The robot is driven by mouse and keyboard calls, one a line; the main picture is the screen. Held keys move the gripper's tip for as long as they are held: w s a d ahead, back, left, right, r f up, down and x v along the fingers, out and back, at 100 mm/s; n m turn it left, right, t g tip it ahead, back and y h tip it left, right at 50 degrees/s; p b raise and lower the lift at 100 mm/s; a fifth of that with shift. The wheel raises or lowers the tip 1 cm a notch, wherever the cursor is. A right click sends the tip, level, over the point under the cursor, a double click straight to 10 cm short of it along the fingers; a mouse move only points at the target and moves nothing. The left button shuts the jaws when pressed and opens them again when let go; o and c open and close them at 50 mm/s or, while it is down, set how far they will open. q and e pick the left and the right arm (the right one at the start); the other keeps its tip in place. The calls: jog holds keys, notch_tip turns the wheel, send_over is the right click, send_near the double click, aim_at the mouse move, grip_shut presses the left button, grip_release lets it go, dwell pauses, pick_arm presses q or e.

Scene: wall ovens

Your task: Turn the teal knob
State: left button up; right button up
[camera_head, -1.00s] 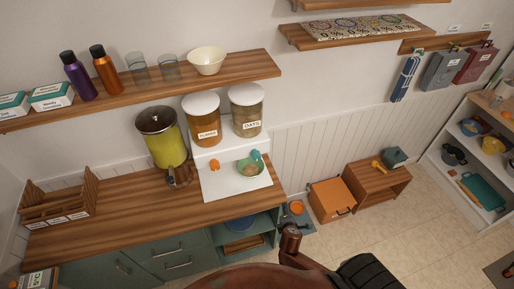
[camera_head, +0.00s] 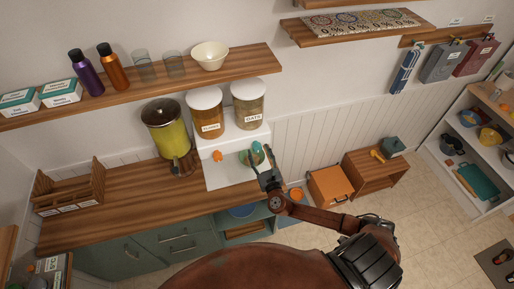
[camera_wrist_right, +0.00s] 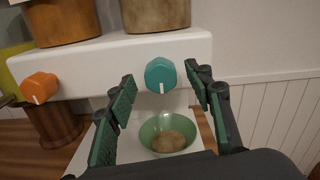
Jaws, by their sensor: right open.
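The teal knob (camera_wrist_right: 160,75) sits on the front of the white dispenser (camera_wrist_right: 120,48), and its white mark points down in the right wrist view. In the head view the teal knob (camera_head: 256,147) shows just beyond my right gripper (camera_head: 258,168). My right gripper (camera_wrist_right: 161,80) is open, with one finger on each side of the knob in the wrist view; I see no contact. My left gripper is not in view.
An orange knob (camera_wrist_right: 40,88) is left of the teal one on the same dispenser. Two lidded canisters stand on top, one labelled OATS (camera_head: 248,107). A yellow-green drink dispenser (camera_head: 165,130) stands to the left. A wooden shelf (camera_head: 130,95) hangs above. The counter (camera_head: 140,195) is mostly clear at the front.

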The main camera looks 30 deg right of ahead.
jog(key=shift+x, duration=1.35)
jog(key=shift+c, duration=0.3)
